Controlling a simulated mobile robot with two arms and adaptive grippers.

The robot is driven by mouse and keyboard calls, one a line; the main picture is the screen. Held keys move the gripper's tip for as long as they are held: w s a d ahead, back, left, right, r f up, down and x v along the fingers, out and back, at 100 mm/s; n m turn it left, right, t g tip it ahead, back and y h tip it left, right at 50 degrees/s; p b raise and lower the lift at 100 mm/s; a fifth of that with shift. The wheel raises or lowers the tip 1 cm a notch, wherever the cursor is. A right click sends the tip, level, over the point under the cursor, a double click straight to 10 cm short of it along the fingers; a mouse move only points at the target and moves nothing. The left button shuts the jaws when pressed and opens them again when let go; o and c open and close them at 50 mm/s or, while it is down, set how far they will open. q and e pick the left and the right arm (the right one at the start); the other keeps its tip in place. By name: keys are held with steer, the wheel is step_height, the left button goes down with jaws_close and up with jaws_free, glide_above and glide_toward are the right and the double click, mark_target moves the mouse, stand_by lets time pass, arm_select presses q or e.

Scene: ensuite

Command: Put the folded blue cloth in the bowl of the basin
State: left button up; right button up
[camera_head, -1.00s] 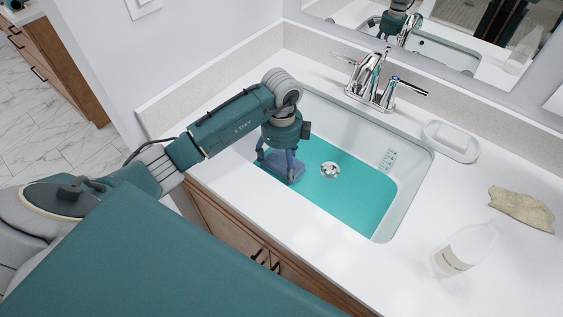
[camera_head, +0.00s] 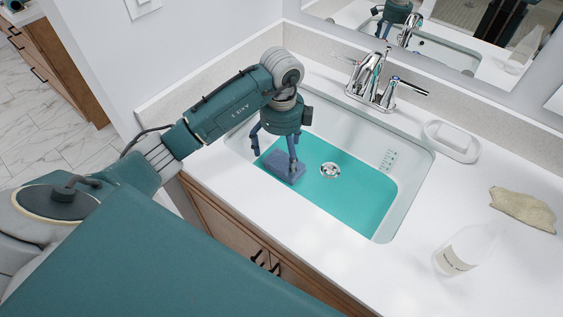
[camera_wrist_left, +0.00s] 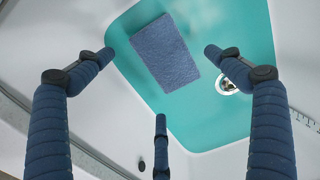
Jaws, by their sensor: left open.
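The folded blue cloth (camera_head: 282,167) lies flat on the teal floor of the basin (camera_head: 350,195), toward its left end. In the left wrist view the cloth (camera_wrist_left: 165,52) shows whole as a blue rectangle, left of the drain. My left gripper (camera_head: 275,150) is over the left part of the basin, just above the cloth, with its fingers spread. In the left wrist view the fingers of the left gripper (camera_wrist_left: 159,62) stand apart, with none closed on the cloth. My right gripper is not in view.
The chrome faucet (camera_head: 372,82) stands behind the basin. A white soap dish (camera_head: 452,140), a beige cloth (camera_head: 522,207) and a clear bottle (camera_head: 465,250) are on the counter to the right. The mirror (camera_head: 440,40) is at the back. The counter's front strip is clear.

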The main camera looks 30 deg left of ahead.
mark_target(281, 166)
arm_select(q)
step_height(281, 166, up, 7)
steer(key=shift+r, duration=0.15)
